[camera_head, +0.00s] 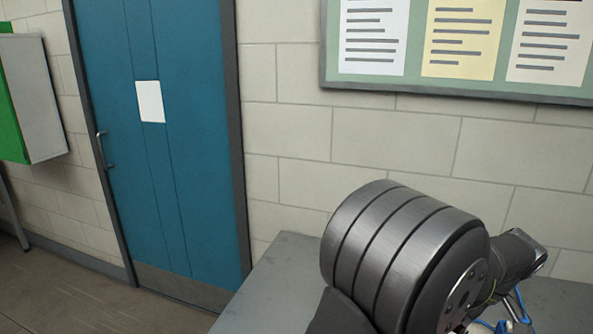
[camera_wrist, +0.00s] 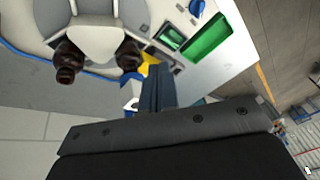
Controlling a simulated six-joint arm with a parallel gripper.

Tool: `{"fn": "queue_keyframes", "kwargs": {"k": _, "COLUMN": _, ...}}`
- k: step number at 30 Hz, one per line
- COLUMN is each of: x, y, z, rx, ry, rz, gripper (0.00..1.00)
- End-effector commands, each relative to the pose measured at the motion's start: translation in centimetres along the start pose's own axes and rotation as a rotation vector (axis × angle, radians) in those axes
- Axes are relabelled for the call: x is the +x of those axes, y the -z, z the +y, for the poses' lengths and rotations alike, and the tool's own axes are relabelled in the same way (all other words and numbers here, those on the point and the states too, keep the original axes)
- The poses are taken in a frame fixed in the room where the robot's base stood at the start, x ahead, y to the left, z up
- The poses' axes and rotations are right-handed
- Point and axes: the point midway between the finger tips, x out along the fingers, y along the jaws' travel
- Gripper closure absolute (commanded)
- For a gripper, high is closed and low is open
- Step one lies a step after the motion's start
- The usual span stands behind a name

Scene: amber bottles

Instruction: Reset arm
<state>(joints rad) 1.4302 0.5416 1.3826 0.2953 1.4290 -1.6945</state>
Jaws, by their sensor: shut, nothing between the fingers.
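In the wrist view my gripper (camera_wrist: 158,70) reaches up from its dark body at the bottom, with its narrow fingers together and nothing between them. Two dark amber bottles show past it: one at the upper left (camera_wrist: 67,64) and one nearer the middle (camera_wrist: 129,56). Both are beside a pale grey and white machine (camera_wrist: 98,38), and I cannot tell whether they touch it. The fingers look apart from both bottles. In the head view a large ribbed grey joint of my arm fills the lower right; the gripper and the bottles do not show there.
The white machine has a green panel (camera_wrist: 207,38) and a blue knob (camera_wrist: 197,7). In the head view a grey tabletop (camera_head: 268,285) lies under my arm. A blue door (camera_head: 165,190), a notice board (camera_head: 460,88) and a wall-mounted box (camera_head: 38,95) are behind.

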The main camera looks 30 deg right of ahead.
Motion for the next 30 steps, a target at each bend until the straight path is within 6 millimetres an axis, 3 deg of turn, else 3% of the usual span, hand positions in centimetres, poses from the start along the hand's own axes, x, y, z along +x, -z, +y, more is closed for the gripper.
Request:
{"fn": "queue_keyframes", "kwargs": {"k": 25, "x": -5.4, "y": 15.1, "z": 0.1, "rx": -0.592, "ry": -0.090, "rz": -0.349, "gripper": 1.00}}
{"fn": "queue_keyframes", "kwargs": {"k": 30, "x": -2.1, "y": 13.9, "z": 0.8, "rx": -0.590, "ry": -0.085, "rz": -0.350, "gripper": 1.00}}
